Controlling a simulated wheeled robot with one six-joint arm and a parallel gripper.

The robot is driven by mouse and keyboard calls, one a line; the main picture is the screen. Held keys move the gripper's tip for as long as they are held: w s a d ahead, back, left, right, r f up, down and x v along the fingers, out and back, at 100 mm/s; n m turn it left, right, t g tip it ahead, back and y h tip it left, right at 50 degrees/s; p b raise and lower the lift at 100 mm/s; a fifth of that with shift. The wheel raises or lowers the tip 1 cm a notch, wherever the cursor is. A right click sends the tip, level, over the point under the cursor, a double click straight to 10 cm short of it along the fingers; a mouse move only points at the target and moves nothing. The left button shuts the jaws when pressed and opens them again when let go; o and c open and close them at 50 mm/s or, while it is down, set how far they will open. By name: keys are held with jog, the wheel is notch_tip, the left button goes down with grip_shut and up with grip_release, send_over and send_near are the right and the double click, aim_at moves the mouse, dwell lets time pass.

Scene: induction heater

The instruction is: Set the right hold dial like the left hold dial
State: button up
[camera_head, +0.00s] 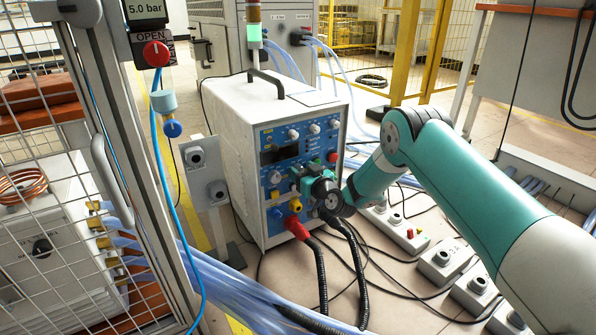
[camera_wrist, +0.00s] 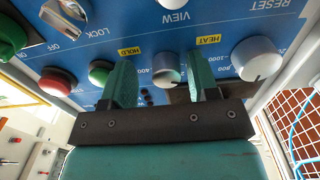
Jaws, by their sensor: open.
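The panel (camera_head: 268,138) is the blue front of a white cabinet. In the wrist view its lettering is upside down. My gripper (camera_head: 299,181) is at the panel; in the wrist view its teal fingers (camera_wrist: 162,80) are open on either side of a grey dial (camera_wrist: 166,69). Contact cannot be told, and its pointer is not clear. A larger white dial (camera_wrist: 258,59) sits right of the fingers, with a dark mark low on its rim. Yellow HOLD (camera_wrist: 130,51) and HEAT (camera_wrist: 207,40) tags are near. Which dials are the left and right hold dials is unclear.
Green (camera_wrist: 101,72) and red (camera_wrist: 57,81) buttons lie left of the fingers in the wrist view. In the head view a red plug (camera_head: 296,228) and black cables hang below my gripper. A mesh gate (camera_head: 110,120) stands left; socket boxes (camera_head: 441,265) lie right.

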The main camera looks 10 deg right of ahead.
jog(key=shift+a, duration=0.4)
jog(key=c, duration=0.9)
jog(key=shift+c, duration=0.2)
